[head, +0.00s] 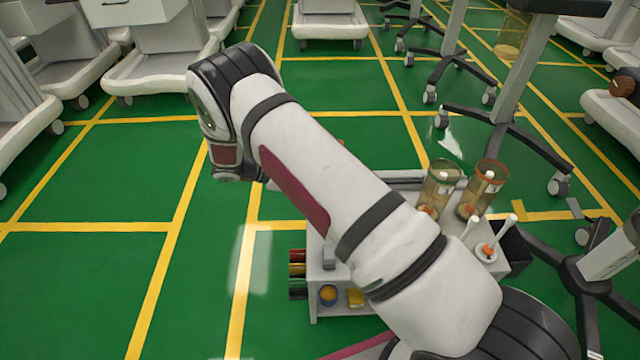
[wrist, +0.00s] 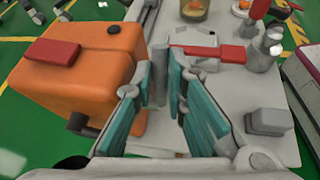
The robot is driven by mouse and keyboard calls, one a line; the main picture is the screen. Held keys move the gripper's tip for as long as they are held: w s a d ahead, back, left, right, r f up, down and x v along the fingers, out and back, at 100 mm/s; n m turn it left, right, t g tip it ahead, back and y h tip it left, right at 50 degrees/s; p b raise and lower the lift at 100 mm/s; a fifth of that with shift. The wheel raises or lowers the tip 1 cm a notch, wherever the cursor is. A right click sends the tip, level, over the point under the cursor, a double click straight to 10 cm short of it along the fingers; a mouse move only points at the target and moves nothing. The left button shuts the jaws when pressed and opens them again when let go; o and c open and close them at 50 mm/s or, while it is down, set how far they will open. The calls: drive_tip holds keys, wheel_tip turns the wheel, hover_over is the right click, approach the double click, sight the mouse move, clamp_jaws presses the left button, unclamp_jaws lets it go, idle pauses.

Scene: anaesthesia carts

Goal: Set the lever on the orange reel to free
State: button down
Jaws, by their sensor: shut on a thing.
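In the wrist view an orange, rounded block-like body (wrist: 95,75), which I take to be the orange reel, stands at the left on the pale cart top. A flat red piece (wrist: 52,52) lies on its upper left face, and a small dark knob sits on its top. I cannot tell which part is its lever or how it is set. My gripper (wrist: 163,74) is right of the orange body, its teal fingers closed on a narrow grey post (wrist: 160,72). In the head view my arm hides the gripper and the orange body.
A red bar (wrist: 215,52) lies on a pale unit beyond the fingers. A grey block (wrist: 268,122) and a bottle-like item (wrist: 262,52) stand at the right. In the head view, amber canisters (head: 440,188) stand on the cart (head: 335,275).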

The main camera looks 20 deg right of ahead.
drive_tip(key=shift+w+a+f+g+h+b, duration=0.1)
drive_tip(key=shift+a+g+h+b, duration=0.15)
drive_tip(key=shift+h+b, duration=0.4)
drive_tip(key=shift+w+a+f+g+h+b, duration=0.15)
drive_tip(key=shift+a+h+b, duration=0.25)
drive_tip(key=shift+h, duration=0.35)
drive_tip(key=shift+r, duration=0.1)
drive_tip(key=c, duration=1.9)
unclamp_jaws()
drive_tip(key=v, duration=1.2)
drive_tip(key=shift+s, duration=0.1)
